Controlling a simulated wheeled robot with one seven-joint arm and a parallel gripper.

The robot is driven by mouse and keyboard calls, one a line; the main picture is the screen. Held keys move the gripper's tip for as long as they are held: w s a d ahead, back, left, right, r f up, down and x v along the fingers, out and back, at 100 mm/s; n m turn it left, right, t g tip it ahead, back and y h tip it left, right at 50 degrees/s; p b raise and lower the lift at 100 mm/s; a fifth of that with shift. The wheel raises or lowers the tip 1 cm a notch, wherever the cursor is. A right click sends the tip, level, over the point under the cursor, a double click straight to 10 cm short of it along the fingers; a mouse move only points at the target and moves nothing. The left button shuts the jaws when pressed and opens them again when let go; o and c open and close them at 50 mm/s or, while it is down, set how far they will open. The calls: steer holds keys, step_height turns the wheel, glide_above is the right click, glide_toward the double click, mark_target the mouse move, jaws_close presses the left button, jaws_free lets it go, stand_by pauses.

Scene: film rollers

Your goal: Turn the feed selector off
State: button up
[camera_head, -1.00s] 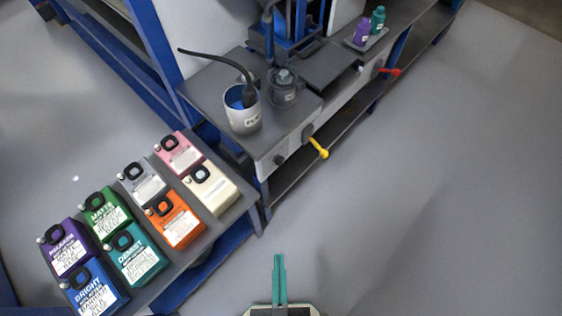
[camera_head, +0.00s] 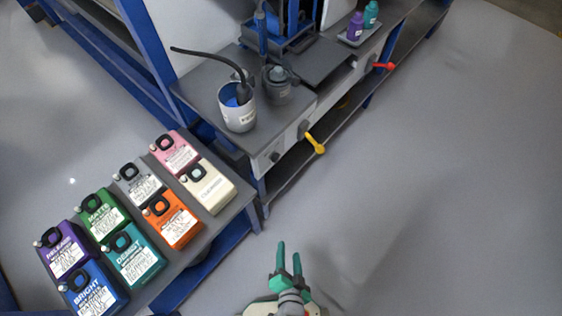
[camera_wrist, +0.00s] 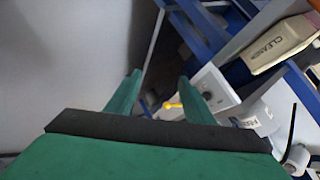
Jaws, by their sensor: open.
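No label naming the feed selector can be read. On the bench's front panel are a yellow lever (camera_head: 316,144), pointing down and right, and a small dark knob (camera_head: 274,157) to its left. A red lever (camera_head: 383,66) sticks out farther along the bench. My gripper (camera_head: 289,254) is open and empty, over the floor in front of the bench and well apart from the levers. In the wrist view, the yellow lever (camera_wrist: 173,105) shows beyond and between the green fingers, partly beside the right one, with the dark knob (camera_wrist: 207,96) to its right.
A white can (camera_head: 237,112) with a black hose and a dark jar (camera_head: 277,88) stand on the bench top. A lower table (camera_head: 215,226) at left holds several coloured jugs. Purple and teal bottles (camera_head: 362,22) stand on a small tray. The floor (camera_head: 430,190) at right is clear.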

steer(key=w+f+m+g+y, duration=0.2)
steer(key=w+f+m, duration=0.4)
steer(key=f, duration=0.2)
steer(key=m+t+y, duration=0.4)
steer(key=m+y, duration=0.5)
steer(key=y, duration=0.2)
glide_toward(279, 160)
steer(key=x, duration=0.8)
steer(key=shift+w+a+f, duration=0.1)
steer(key=shift+w+a, duration=0.1)
steer(key=shift+a, duration=0.05)
steer(key=c, duration=1)
